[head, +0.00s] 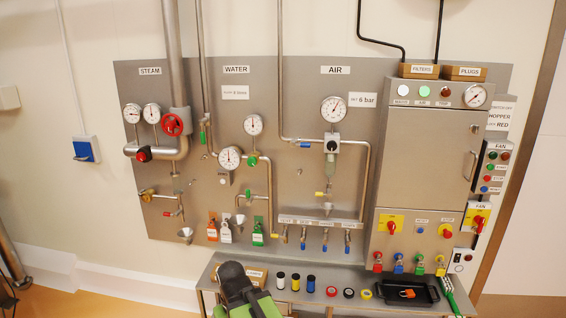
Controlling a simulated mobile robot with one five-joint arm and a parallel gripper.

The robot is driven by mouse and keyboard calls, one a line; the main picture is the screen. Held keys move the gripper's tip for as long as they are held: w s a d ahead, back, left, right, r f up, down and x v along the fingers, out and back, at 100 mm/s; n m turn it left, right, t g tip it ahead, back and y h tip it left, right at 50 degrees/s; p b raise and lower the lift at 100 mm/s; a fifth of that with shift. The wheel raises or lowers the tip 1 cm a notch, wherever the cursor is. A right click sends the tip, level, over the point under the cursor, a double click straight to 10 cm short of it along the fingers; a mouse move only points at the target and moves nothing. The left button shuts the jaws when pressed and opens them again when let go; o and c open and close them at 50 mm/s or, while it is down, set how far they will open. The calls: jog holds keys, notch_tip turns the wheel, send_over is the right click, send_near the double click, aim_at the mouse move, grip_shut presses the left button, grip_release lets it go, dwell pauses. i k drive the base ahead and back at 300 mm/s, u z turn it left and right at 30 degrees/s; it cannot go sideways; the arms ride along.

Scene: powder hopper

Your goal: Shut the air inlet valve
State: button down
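The air section of the grey wall panel (345,235) is marked AIR. A thin pipe comes down from above and turns right. On this pipe sits a valve with a blue lever (303,145), left of the filter regulator (331,150). The lever lies roughly along the horizontal pipe. A round gauge (333,109) stands above the regulator, and a small yellow lever (320,194) is below it. The black and green end of my arm, with my gripper (233,272), is at the bottom, well below and left of the blue lever. Its fingers cannot be made out.
A bench (345,300) below the panel holds small cylinders, tape rolls, a black tray (410,291) and a green brush (452,294). A grey cabinet (425,150) projects right of the air section. Small blue-handled outlets (325,237) hang below.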

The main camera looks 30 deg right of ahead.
aim_at(292, 144)
jog(key=z, duration=0.25)
jog(key=i, duration=1.5)
jog(key=u, duration=0.85)
